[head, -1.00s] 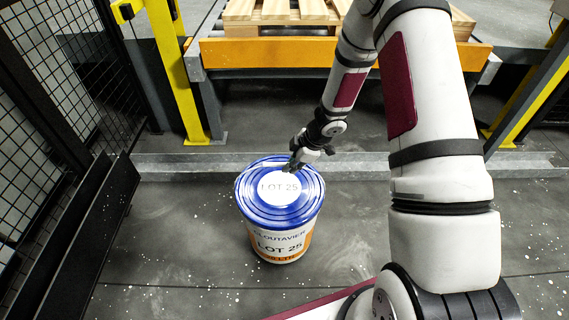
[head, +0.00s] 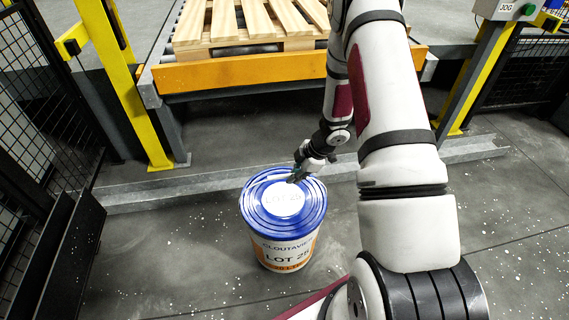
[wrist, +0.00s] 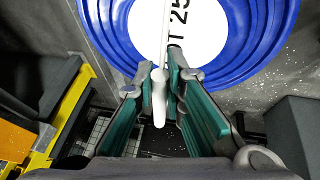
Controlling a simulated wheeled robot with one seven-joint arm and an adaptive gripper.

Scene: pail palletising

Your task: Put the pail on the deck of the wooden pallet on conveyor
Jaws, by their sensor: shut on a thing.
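The pail (head: 284,235) is white and orange with a blue lid and a round "LOT 25" label. It looks upright in the head view, in front of the conveyor; its height above the floor is hard to judge. My gripper (head: 297,177) is over the lid. In the wrist view my gripper (wrist: 161,72) is shut on the pail's white handle (wrist: 159,100), with the blue lid (wrist: 104,25) just beyond. The wooden pallet (head: 245,25) lies on the conveyor at the top; its visible slats are bare and its far part is cut off.
The conveyor's orange front beam (head: 240,74) faces me. A yellow post (head: 122,85) stands left of it, and another post (head: 480,75) stands right. A low grey rail (head: 220,184) crosses the floor behind the pail. Black mesh fencing (head: 30,110) is at the left.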

